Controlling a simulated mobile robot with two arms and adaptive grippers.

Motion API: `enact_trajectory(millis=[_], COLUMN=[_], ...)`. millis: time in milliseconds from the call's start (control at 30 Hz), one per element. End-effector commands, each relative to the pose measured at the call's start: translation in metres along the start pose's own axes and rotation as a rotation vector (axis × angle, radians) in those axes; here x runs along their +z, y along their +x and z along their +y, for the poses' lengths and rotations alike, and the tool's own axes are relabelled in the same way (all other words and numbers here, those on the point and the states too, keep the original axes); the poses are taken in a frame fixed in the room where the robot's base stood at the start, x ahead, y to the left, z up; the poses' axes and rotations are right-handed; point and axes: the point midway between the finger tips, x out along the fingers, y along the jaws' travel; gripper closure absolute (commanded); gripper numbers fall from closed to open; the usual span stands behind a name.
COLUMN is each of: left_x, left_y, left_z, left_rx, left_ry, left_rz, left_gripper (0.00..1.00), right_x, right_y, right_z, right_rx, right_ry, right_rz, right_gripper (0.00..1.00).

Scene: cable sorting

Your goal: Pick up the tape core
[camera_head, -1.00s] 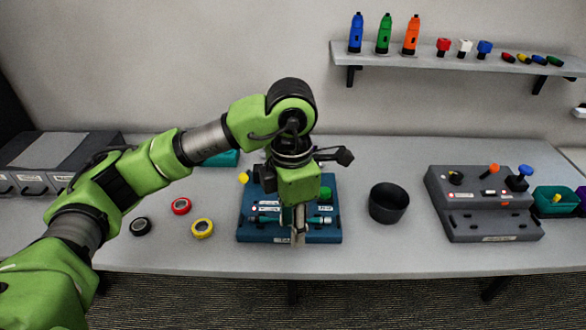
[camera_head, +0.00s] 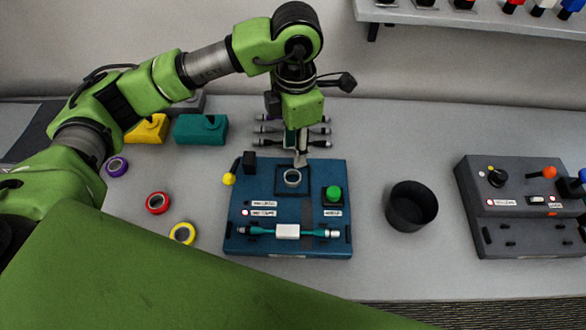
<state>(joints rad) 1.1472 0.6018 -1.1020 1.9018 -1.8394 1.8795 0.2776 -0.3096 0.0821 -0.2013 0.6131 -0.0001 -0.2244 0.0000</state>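My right gripper is not in view.
A teal cable with a white middle block (camera_head: 288,232) lies across the board's front. A green button (camera_head: 333,194) and a yellow-ended lever (camera_head: 229,179) stand beside the ring. A black bowl (camera_head: 411,207) stands right. Red (camera_head: 158,203) and yellow (camera_head: 183,234) tape rolls lie left.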

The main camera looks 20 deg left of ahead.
Motion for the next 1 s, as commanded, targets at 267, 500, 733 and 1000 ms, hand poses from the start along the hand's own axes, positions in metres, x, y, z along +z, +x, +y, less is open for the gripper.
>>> enact_trajectory(millis=[267, 500, 733, 1000], left_x=[0.0, -0.004, -0.005, -0.005], left_y=[0.044, 0.061, 0.094, 0.102], left_z=[0.0, 0.001, 0.002, 0.002], left_rx=[-0.001, -0.002, -0.001, 0.002], left_ry=[-0.001, -0.002, -0.001, 0.0], left_rz=[0.001, 0.004, 0.002, -0.001], left_gripper=[0.69, 0.69, 0.69, 0.69], right_x=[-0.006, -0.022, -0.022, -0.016], right_y=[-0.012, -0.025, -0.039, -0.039], right_z=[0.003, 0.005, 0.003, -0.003], right_rx=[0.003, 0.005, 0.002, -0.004], right_ry=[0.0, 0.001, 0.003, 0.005], right_rz=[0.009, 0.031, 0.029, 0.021], right_gripper=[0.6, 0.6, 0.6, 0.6])
